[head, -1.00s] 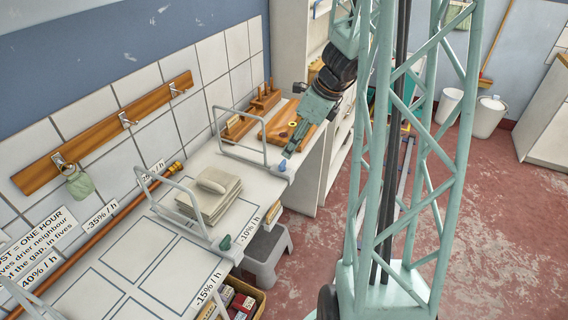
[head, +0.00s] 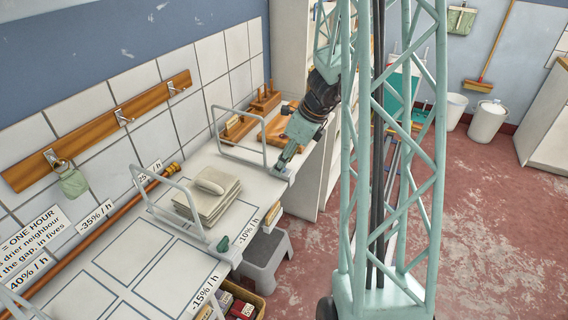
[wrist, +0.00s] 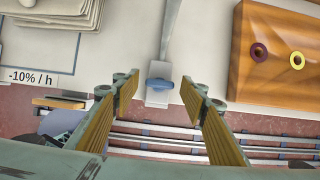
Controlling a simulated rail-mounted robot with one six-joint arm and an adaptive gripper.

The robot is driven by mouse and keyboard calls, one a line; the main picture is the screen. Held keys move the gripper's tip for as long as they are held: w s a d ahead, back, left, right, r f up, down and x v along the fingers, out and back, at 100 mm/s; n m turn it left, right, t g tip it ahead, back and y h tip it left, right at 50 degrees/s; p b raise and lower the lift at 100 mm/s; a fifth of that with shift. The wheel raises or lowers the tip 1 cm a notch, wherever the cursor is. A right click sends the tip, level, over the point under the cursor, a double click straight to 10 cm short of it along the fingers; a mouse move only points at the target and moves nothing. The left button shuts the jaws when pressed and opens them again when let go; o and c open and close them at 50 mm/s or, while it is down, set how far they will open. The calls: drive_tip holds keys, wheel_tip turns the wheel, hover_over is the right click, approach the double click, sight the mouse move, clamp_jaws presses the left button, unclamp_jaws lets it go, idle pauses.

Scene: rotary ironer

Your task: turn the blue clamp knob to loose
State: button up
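The blue clamp knob (wrist: 160,83) sits on a small pale plate (wrist: 158,99) at the front edge of the white table, at the foot of a grey metal rail. In the wrist view its wing lies roughly left to right. My gripper (wrist: 160,93) is open, with one yellow-padded finger to each side of the knob and a gap on both sides. In the head view my gripper (head: 281,171) points down at the table edge and hides the knob. Whether the fingers are level with the knob I cannot tell.
A green knob (head: 223,243) sits at another rail's foot. Folded cloths (head: 208,201) lie left of my gripper. A wooden board (wrist: 275,50) with a purple and a yellow ring lies to the right. Grey metal rails (head: 238,150) stand up from the table. Red floor lies beyond the edge.

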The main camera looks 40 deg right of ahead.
drive_tip(key=shift+c, duration=0.3)
drive_tip(key=c, duration=0.8)
drive_tip(key=shift+n, duration=0.3)
drive_tip(key=n+y+p, duration=0.1)
drive_tip(key=n+p, duration=0.2)
drive_tip(key=shift+w+d+r+g, duration=0.1)
drive_tip(key=shift+g, duration=0.3)
drive_tip(key=n+g+y+p, duration=0.1)
drive_tip(key=n+p, duration=0.1)
drive_tip(key=n, duration=0.2)
drive_tip(key=shift+n+p, duration=0.3)
drive_tip(key=shift+p, duration=0.1)
drive_tip(key=n+g, duration=0.1)
drive_tip(key=n, duration=0.1)
drive_tip(key=n+g+p, duration=0.1)
drive_tip(key=n, duration=0.1)
drive_tip(key=shift+w+d+y+p, duration=0.1)
drive_tip(key=shift+w+y+p, duration=0.1)
drive_tip(key=shift+y+p, duration=0.15)
drive_tip(key=n+g, duration=0.2)
drive_tip(key=n, duration=0.3)
drive_tip(key=shift+w+n+p, duration=0.1)
drive_tip(key=shift+n+p, duration=0.3)
